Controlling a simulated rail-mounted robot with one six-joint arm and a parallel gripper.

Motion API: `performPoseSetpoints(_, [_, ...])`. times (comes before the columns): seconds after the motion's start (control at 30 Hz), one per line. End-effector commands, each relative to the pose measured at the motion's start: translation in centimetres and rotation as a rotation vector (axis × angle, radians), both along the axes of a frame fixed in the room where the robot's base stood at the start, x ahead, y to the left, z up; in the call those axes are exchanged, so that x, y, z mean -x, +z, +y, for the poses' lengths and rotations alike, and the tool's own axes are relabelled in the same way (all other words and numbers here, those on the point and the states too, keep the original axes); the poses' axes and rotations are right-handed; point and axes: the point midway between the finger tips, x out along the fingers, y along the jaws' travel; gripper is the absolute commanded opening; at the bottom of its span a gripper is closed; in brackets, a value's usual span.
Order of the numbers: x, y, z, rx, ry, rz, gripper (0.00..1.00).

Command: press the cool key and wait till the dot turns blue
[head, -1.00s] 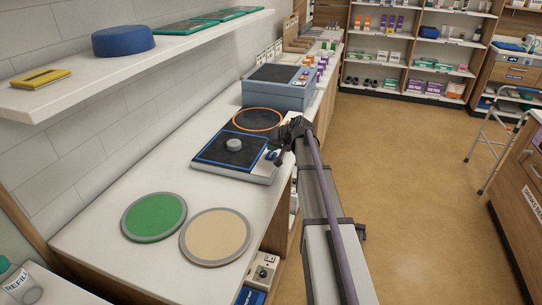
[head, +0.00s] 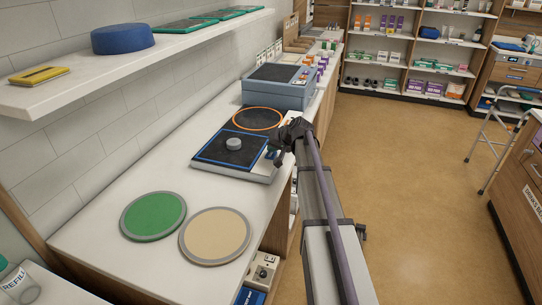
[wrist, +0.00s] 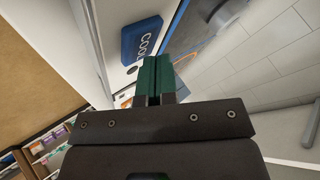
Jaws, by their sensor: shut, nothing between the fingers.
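The blue cool key (wrist: 142,40), lettered COOL, stands out from a white panel in the wrist view. Below it is a small dark dot (wrist: 131,71); it does not look blue. My gripper (wrist: 155,68) is shut and empty, its green fingertips close to the key's lower right. I cannot tell whether they touch it. In the head view my gripper (head: 277,148) is over the right edge of the white plate unit (head: 225,172). That unit has a blue-outlined dark top with a grey round piece (head: 234,144) on it.
An orange ring (head: 257,118) and a blue-grey box unit (head: 280,88) lie beyond the plate unit. A green disc (head: 153,215) and a tan disc (head: 215,236) lie nearer on the counter. A shelf (head: 130,55) overhangs the left side.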

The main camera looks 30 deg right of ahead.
Motion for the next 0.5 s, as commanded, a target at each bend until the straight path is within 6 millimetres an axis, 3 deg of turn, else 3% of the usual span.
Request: performPoseSetpoints(0.5, [0.0, -0.43, 0.0, 0.0, 0.0, 0.0, 0.0])
